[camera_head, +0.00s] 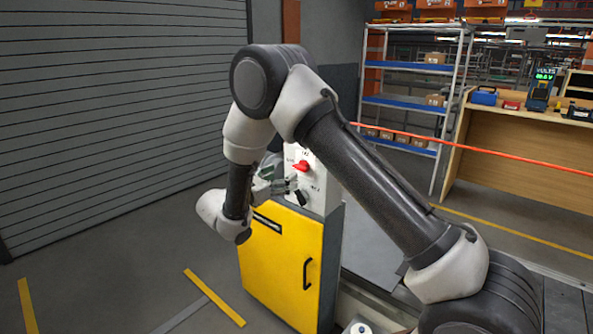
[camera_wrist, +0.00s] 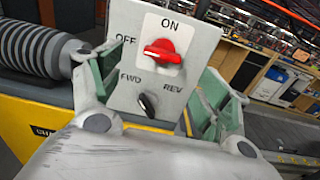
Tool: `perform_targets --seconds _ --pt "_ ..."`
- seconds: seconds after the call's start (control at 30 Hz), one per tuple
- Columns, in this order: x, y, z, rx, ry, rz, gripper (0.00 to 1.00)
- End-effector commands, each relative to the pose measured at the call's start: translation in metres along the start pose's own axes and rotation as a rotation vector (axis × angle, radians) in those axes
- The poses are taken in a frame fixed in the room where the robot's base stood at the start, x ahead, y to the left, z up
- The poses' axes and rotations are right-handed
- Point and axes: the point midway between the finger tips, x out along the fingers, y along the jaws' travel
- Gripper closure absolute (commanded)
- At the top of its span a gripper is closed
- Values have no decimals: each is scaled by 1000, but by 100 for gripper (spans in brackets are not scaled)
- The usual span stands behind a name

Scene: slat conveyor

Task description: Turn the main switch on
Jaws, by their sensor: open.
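The main switch is a red rotary knob (camera_wrist: 163,51) on a white plate marked ON at the top and OFF at the left, on the face of a grey control box (camera_wrist: 120,98). Its handle lies roughly sideways, towards the OFF side. I cannot tell how far the fingertips are from the knob.
A black FWD/REV selector (camera_wrist: 147,104) sits below the red knob. The box tops a yellow cabinet (camera_head: 282,262) with a black handle. A red-orange line (camera_head: 480,150) crosses at the right, before a shelf rack (camera_head: 408,104) and a wooden bench (camera_head: 525,150). Open floor lies left.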

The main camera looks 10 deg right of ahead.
Motion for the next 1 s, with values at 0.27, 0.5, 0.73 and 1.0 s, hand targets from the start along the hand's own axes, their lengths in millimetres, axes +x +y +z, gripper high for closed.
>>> perform_targets --seconds 0.27,0.5,0.73,1.0 --pt "41 -4 2 -14 -5 -12 23" --pt "72 -4 2 -13 -3 -11 23" --pt "78 -3 2 -13 -3 -10 23" --pt "78 -4 1 -13 -2 -10 51"
